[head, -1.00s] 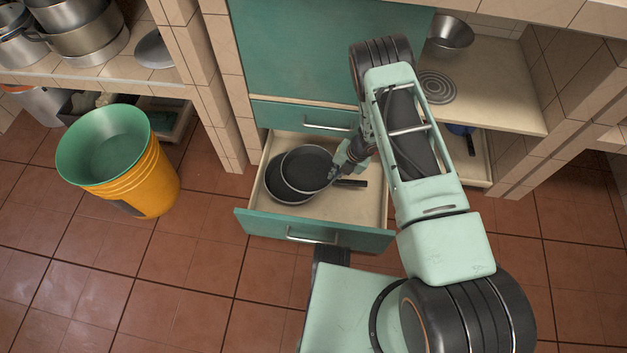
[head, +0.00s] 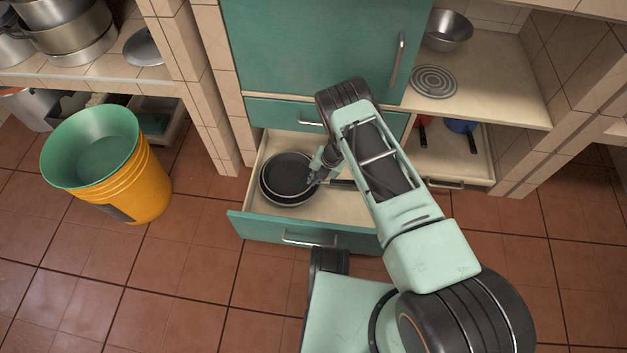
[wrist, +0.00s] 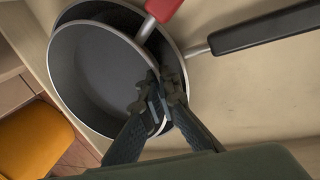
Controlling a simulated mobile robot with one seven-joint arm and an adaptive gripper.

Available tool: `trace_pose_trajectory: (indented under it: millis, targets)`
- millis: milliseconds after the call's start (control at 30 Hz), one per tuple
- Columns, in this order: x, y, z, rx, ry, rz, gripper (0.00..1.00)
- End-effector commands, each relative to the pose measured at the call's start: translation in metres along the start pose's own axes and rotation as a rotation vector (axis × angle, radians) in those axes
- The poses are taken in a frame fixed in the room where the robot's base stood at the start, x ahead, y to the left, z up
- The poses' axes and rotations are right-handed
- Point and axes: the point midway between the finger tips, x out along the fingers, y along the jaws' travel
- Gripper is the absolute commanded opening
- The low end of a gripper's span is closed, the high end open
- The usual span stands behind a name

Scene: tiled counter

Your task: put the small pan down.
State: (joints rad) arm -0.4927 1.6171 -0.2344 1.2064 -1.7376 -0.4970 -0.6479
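The small pan (head: 287,172) is dark with a pale rim and sits over a larger dark pan (head: 272,199) in the open drawer (head: 345,208). In the wrist view the small pan (wrist: 100,75) covers most of the larger pan (wrist: 88,14). A red handle (wrist: 163,9) meets the small pan's rim; a black handle (wrist: 265,28) belongs to the larger pan. My gripper (head: 314,180) is at the small pan's right side. In the wrist view its fingers (wrist: 160,88) are closed on the rim. Whether the small pan rests fully on the larger one is hidden.
A yellow bucket with a green inside (head: 95,145) stands on the floor at left. Another open drawer (head: 450,165) at right holds a blue item and red and dark handles.

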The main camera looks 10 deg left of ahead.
Motion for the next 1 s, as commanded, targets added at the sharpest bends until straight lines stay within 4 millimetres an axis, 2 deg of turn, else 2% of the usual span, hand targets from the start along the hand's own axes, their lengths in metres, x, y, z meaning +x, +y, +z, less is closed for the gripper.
trace_pose_trajectory:
  millis: [333,467,767,867,1000]
  targets:
    - [0.006,-0.003,0.000,0.000,0.001,0.000,0.00]
    - [0.006,-0.003,-0.001,0.000,0.001,-0.001,0.12]
    - [0.005,-0.003,0.000,0.000,0.000,-0.001,0.12]
    - [-0.002,0.000,0.000,0.001,-0.001,0.000,0.12]
    - [-0.034,0.002,0.001,0.003,-0.001,0.000,0.12]
